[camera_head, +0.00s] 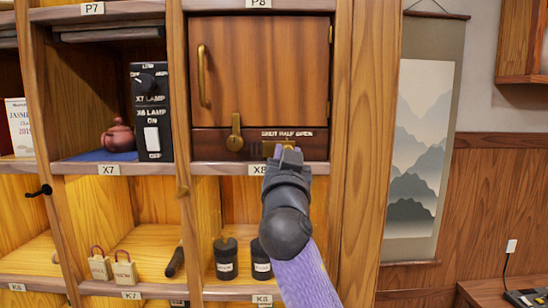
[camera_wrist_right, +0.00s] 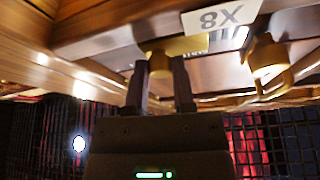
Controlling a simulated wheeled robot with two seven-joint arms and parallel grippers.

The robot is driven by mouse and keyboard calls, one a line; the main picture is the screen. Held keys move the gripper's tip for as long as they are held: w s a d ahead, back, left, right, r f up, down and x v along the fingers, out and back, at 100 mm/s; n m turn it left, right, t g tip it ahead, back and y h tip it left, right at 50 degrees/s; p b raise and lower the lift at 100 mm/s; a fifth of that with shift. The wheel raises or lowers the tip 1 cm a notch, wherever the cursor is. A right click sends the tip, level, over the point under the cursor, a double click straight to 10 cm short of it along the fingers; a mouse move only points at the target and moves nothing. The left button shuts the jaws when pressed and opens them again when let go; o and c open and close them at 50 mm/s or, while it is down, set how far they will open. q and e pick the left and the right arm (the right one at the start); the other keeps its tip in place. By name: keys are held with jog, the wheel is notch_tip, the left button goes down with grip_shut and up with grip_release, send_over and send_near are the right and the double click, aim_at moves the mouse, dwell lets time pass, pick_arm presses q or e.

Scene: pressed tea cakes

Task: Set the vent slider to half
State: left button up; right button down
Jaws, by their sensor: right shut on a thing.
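The vent strip (camera_head: 210,145) runs below the wooden cabinet door in bay X8. Its lettering (camera_head: 287,133) appears to read SHUT, HALF, OPEN from left to right. My right gripper (camera_head: 284,154) is at the strip, below the lettering and around the middle word. In the right wrist view its two fingers (camera_wrist_right: 160,85) are shut on the brass slider knob (camera_wrist_right: 160,62). The gripper hides much of the knob in the head view, so its exact setting is hard to tell. My left gripper is not in view.
A brass latch (camera_head: 235,140) hangs left of the slider, and the door (camera_head: 262,75) with its brass handle (camera_head: 203,75) is above. A black lamp switch panel (camera_head: 152,112) and a teapot (camera_head: 118,137) stand in bay X7. Black canisters (camera_head: 225,258) stand below.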

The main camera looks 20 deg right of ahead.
jog(key=shift+c, duration=2.2)
grip_release()
jog(key=b+v, duration=0.4)
jog(key=v, duration=0.6)
jog(key=shift+b, duration=0.35)
